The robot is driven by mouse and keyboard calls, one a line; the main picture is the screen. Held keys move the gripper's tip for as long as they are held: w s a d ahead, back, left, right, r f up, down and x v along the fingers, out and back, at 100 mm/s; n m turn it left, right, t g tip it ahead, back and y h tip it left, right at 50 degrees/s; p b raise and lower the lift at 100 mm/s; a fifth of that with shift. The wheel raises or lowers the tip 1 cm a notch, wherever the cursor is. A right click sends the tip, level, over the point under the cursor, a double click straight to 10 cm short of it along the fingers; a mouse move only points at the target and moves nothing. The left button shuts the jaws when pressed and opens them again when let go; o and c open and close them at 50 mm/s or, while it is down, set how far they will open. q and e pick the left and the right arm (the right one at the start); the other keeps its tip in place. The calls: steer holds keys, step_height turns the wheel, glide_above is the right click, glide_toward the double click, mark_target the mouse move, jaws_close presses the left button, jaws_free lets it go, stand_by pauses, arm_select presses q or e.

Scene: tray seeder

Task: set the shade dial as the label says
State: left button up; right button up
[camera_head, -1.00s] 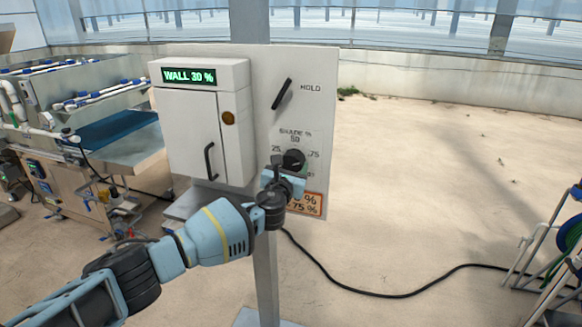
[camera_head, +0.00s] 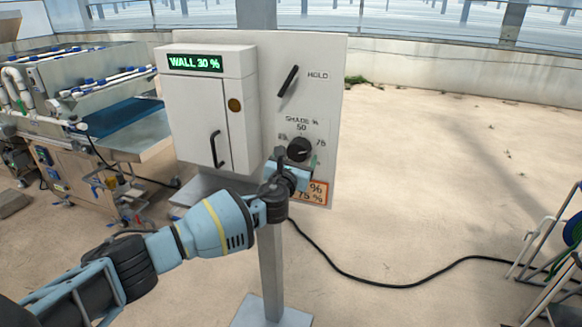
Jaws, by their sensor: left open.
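The shade dial (camera_head: 299,149) is a black round knob on the pale panel (camera_head: 325,110), under the print "SHADE % 50" with 75 at its right. The mark at its left is hard to read. My left gripper (camera_head: 299,166) is open just below the dial, close to the panel; whether it touches the knob cannot be told. The orange-edged label (camera_head: 318,194) sits low on the panel; my gripper hides its left part, leaving "%" and "75 %" readable. The dial's pointer direction is unclear. My right gripper is not in view.
A white box with a handle (camera_head: 216,149) and a green display (camera_head: 195,64) reading "WALL 30 %" is left of the dial. A black lever (camera_head: 288,81) marked HOLD is above it. A black cable (camera_head: 400,284) crosses the open floor.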

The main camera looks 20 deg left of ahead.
arm_select(q)
steer(key=shift+s+d+f, duration=0.1)
steer(key=shift+s, duration=2.85)
steer(key=shift+f, duration=0.1)
steer(key=s+d+f+n+g+h, duration=0.2)
steer(key=s+d+f+n+g, duration=0.15)
steer(key=s+f+n, duration=0.6)
steer(key=s+d+f+n+g+h, duration=0.25)
steer(key=s+d+f+n, duration=0.35)
steer(key=s+f, duration=0.65)
steer(key=s+a+f+n+g, duration=0.1)
steer(key=s+a+f+n, duration=0.2)
steer(key=s+n, duration=0.3)
steer(key=s+a+f+n+g+y, duration=0.1)
steer(key=s+a+f+n, duration=0.2)
steer(key=s+f+n, duration=0.3)
steer(key=s+a+f+n, duration=0.3)
steer(key=s+f+n, duration=0.1)
steer(key=s+n, duration=0.4)
steer(key=s, duration=0.2)
steer(key=shift+s+f+g+y, duration=0.2)
steer(key=shift+s+g+y, duration=0.15)
steer(key=shift+g, duration=0.05)
steer(key=shift+d, duration=0.1)
